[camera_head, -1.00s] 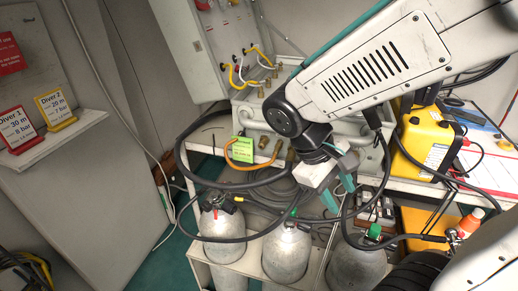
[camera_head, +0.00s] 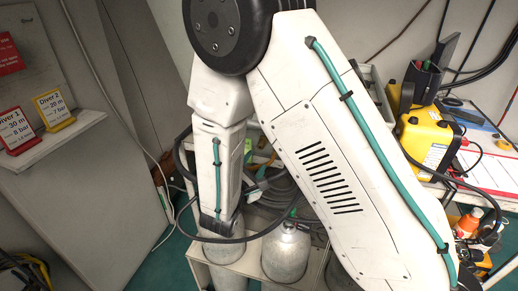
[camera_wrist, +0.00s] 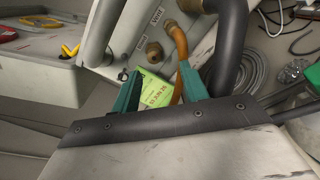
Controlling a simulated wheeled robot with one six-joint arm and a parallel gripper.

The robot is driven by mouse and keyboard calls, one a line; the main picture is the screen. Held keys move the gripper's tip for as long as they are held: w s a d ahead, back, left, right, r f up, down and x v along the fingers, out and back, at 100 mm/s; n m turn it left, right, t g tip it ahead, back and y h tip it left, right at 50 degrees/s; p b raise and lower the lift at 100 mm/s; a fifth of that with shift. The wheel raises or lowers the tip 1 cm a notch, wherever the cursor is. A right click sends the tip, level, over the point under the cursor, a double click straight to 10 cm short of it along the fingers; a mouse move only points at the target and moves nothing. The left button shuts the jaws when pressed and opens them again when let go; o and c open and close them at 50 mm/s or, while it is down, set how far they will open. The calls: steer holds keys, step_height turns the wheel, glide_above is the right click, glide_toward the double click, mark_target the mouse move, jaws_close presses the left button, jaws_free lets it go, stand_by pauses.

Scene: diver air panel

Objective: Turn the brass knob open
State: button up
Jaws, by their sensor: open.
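In the wrist view, a round brass knob or fitting (camera_wrist: 154,51) sticks out of a pale panel beside a small printed label. A second brass piece (camera_wrist: 190,5) is at the top edge by another label. I cannot tell which is the task's knob. My gripper (camera_wrist: 157,74) has its two teal fingers apart, with a green tag (camera_wrist: 155,90) visible between them. The first brass piece lies beyond the fingertips, with no contact visible. In the head view my arm covers most of the panel area, and the brass pieces cannot be made out clearly.
An orange hose (camera_wrist: 180,50) and a thick black hose (camera_wrist: 231,45) run close to the right finger. Grey cylinders (camera_head: 286,252) stand below. A yellow case (camera_head: 428,140) sits on the right bench. Diver signs (camera_head: 54,108) stand on the left shelf.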

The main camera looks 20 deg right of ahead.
mark_target(260, 147)
steer(key=shift+t+y, duration=0.3)
steer(key=shift+t, duration=0.1)
steer(key=x, duration=0.8)
steer(key=shift+w+a+r, duration=0.2)
steer(key=shift+a, duration=0.15)
jaws_close()
